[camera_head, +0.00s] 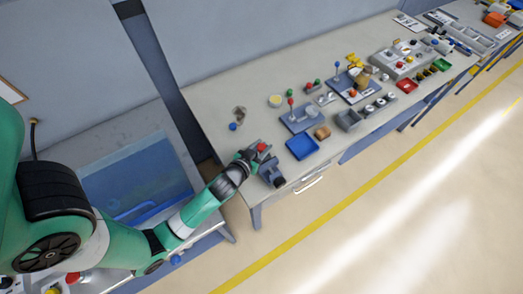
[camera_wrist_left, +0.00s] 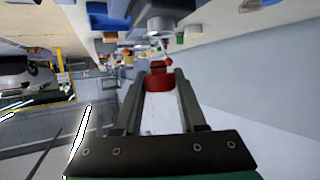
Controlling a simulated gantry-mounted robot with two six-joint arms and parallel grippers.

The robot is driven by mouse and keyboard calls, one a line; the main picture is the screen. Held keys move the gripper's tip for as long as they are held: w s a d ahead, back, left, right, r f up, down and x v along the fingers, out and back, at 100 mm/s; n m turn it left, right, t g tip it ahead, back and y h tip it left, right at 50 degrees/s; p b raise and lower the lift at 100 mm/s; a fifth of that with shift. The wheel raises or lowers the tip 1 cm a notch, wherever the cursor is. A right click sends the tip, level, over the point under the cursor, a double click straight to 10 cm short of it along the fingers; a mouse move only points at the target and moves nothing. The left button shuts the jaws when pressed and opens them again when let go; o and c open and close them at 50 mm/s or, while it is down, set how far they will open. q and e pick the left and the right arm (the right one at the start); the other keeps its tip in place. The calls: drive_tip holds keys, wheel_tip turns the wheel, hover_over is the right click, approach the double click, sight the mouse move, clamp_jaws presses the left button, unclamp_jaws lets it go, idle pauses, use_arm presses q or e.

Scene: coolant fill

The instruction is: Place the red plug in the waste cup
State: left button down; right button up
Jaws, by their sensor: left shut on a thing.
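The red plug (camera_head: 262,147) is at the tip of my left arm, above the near-left part of the workbench. In the left wrist view the red plug (camera_wrist_left: 158,81) sits between the fingertips of my left gripper (camera_wrist_left: 160,78), which is shut on it. In the head view my left gripper (camera_head: 257,152) is small and partly merged with the dark parts below. I cannot tell for sure which container is the waste cup; a round pale-yellow container (camera_head: 275,101) stands on the bench beyond the gripper. My right gripper is not in view.
A dark grey device (camera_head: 271,173) stands by the bench's front edge, close to the gripper. A blue tray (camera_head: 302,147) and a grey stand (camera_head: 301,119) with a red-topped lever lie to the right. A small blue item (camera_head: 233,127) lies to the left. Bare bench (camera_head: 215,93) is at the back left.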

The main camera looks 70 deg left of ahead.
sight(261, 149)
use_arm(q)
drive_tip(key=f, duration=0.1)
drive_tip(key=a+f+b, duration=0.1)
drive_tip(key=f, duration=0.1)
drive_tip(key=shift+w+f, duration=0.15)
drive_tip(key=shift+f, duration=0.35)
drive_tip(key=shift+f+b, duration=0.3)
drive_tip(key=shift+c, duration=2.4)
unclamp_jaws()
